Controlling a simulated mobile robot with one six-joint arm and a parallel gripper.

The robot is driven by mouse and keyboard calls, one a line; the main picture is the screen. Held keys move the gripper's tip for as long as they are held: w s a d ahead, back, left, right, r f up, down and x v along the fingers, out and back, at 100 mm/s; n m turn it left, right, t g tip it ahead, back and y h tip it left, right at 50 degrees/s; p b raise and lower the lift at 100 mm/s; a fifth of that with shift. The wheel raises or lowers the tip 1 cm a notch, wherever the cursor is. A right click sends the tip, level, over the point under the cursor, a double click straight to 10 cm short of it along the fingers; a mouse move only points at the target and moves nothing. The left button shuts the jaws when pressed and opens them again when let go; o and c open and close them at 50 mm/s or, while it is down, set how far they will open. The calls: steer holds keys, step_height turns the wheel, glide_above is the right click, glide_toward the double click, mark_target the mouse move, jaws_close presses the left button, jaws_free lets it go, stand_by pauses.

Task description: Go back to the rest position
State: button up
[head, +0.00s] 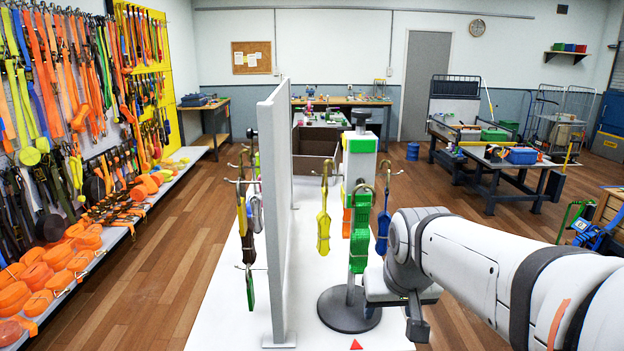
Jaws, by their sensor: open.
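My arm reaches in from the right in the head view. My gripper (417,318) hangs at its end, pointing down near the right edge of the white table (235,325). It looks empty and holds no strap. A stand with a round dark base (347,312) and a green-and-white top is just left of it. A yellow strap (323,232), a green strap (359,240) and a blue strap (383,228) hang on hooks around the stand. My arm's end link hides part of the base.
A grey upright panel (273,210) divides the table, with more straps on hooks at its left. A strap wall (75,90) fills the left side. A dark workbench (500,165) stands at the back right. The wooden floor (170,265) is clear left of the table.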

steer(key=s+f+g, duration=0.1)
steer(key=s+f, duration=0.4)
steer(key=s, duration=0.5)
steer(key=shift+d+f+g, duration=0.2)
steer(key=shift+f+g, duration=0.1)
steer(key=shift+f, duration=0.1)
steer(key=shift+s, duration=0.1)
stand_by(0.6)
